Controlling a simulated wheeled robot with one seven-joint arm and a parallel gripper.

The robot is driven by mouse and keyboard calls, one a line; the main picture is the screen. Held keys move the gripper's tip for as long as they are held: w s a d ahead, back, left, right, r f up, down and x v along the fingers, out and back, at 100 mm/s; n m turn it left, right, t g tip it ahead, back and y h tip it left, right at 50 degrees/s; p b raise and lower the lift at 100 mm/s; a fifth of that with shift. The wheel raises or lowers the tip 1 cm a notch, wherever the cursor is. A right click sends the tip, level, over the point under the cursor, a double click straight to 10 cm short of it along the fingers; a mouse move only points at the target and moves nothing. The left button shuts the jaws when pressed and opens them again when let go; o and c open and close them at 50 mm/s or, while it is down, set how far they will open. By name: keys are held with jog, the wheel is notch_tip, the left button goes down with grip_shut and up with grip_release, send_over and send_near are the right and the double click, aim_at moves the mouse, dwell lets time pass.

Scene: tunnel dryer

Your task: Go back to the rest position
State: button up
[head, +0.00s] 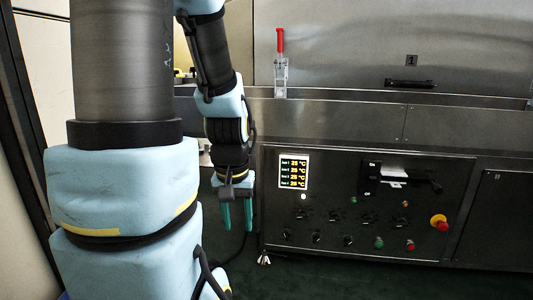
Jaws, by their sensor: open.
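My gripper (237,216) hangs pointing down in the head view, left of the dryer's control panel. Its two teal fingers are apart, with nothing seen between them. My arm's large links fill the left side of the view. The tunnel dryer (480,195) is a wide steel machine across the middle and right. My gripper appears beside the dryer's front left corner; I cannot tell the exact gap.
A red-handled clamp (280,62) stands on the ledge above. Dark green floor (330,280) lies clear in front.

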notch_tip(320, 180, up, 39)
jog(key=p, duration=3.8)
jog(key=shift+s+a+f, duration=0.15)
jog(key=shift+s+f, duration=0.05)
jog(key=shift+c, duration=0.3)
